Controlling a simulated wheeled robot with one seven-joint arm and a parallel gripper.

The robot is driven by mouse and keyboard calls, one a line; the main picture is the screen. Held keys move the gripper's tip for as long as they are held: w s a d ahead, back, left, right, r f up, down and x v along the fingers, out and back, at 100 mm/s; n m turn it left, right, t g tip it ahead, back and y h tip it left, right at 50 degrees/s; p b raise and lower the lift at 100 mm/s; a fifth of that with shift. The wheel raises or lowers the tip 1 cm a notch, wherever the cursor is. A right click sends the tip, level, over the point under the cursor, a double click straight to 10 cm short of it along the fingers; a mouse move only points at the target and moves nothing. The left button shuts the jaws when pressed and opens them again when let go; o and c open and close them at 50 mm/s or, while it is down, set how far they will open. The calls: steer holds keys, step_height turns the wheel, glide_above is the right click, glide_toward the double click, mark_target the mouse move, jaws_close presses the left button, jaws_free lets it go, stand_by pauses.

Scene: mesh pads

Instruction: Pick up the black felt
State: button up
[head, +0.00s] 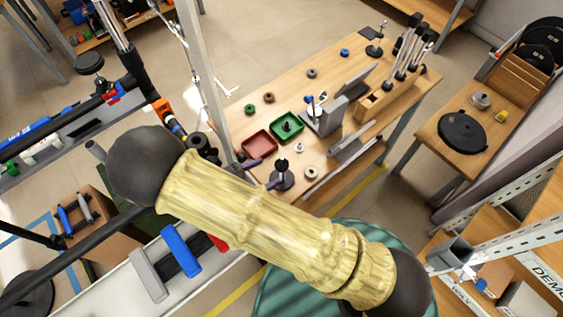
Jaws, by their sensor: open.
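A flat, round black piece (463,132) lies on the small wooden table at the right. It looks like the black felt, but I cannot tell its material. More round black pieces (541,45) stand in a wooden rack behind it, and I cannot tell which of these are felt. My arm, in a yellowish cover, crosses the lower middle of the head view, well short of the right table. My gripper is not in view.
On the right table (425,128) are a small grey metal part (481,100) and a yellow item (501,117). The central workbench (335,85) carries a red tray (259,145), a green tray (287,127) and upright tools. A metal shelf (475,215) stands at lower right.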

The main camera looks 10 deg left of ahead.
mark_target(281, 164)
steer(key=p+x, duration=0.1)
steer(key=x, duration=0.1)
steer(key=p+x, duration=0.1)
steer(key=x, duration=0.1)
steer(key=shift+w+d+r, duration=0.1)
steer(key=shift+w+d, duration=0.15)
steer(key=shift+w, duration=0.1)
steer(key=shift+w+d, duration=0.1)
steer(key=shift+w, duration=0.05)
stand_by(0.3)
steer(key=c, duration=1.1)
